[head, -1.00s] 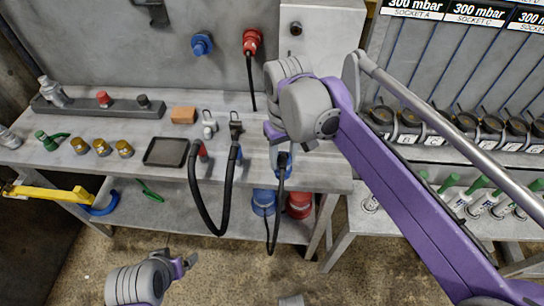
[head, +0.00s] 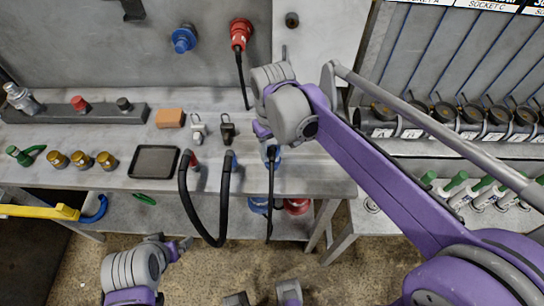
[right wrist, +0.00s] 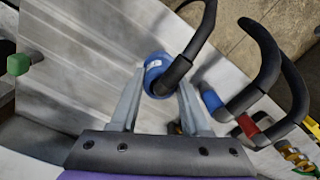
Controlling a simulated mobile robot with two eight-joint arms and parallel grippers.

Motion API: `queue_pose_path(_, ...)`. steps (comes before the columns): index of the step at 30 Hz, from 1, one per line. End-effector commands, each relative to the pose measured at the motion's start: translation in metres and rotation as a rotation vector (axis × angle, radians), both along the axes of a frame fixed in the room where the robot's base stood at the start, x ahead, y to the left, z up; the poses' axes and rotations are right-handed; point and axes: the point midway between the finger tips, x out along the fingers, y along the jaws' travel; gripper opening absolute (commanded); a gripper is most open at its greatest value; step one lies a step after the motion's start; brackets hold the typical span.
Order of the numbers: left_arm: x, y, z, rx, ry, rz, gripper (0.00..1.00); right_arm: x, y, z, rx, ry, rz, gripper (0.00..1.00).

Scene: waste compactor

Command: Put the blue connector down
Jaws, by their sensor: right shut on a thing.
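The blue connector (head: 273,153) is at the right part of the grey workbench, near its front edge, with its black cable hanging down over the edge. My right gripper (head: 266,140) is above it and shut on it. In the right wrist view the connector (right wrist: 157,66) shows as a blue ring with a black cable grip between my two fingers. The bench top lies behind it; I cannot tell whether it touches. My left gripper (head: 182,247) is low at the front, away from the bench, and its jaws are too small to read.
A black tray (head: 154,161), an orange block (head: 170,118) and brass fittings (head: 81,160) lie further left. Blue (head: 184,40) and red (head: 240,34) connectors are on the back panel.

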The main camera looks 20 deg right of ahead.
Motion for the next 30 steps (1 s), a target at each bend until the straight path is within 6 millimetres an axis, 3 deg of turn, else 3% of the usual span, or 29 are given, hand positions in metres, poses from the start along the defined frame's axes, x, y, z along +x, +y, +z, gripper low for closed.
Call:
queue_pose_path(6, -0.001, 0.0, -0.003, 0.0, 0.001, 0.0, 0.93, 0.0, 0.0, -0.03, 0.0, 0.0, 0.0, 0.0)
queue_pose_path(16, -0.001, 0.0, -0.004, 0.0, 0.001, 0.0, 0.93, 0.0, 0.0, -0.033, 0.0, 0.0, 0.0, 0.0)
queue_pose_path(17, -0.001, 0.0, -0.004, 0.0, 0.001, 0.0, 0.93, 0.0, 0.0, -0.033, 0.0, 0.0, 0.0, 0.5)
queue_pose_path(21, -0.001, 0.0, -0.004, 0.0, 0.001, 0.0, 0.93, 0.0, 0.0, -0.033, 0.0, 0.0, 0.0, 0.75)
queue_pose_path(30, -0.001, 0.0, -0.003, 0.0, 0.001, 0.0, 0.93, 0.0, 0.0, -0.032, 0.0, 0.0, 0.0, 0.76)
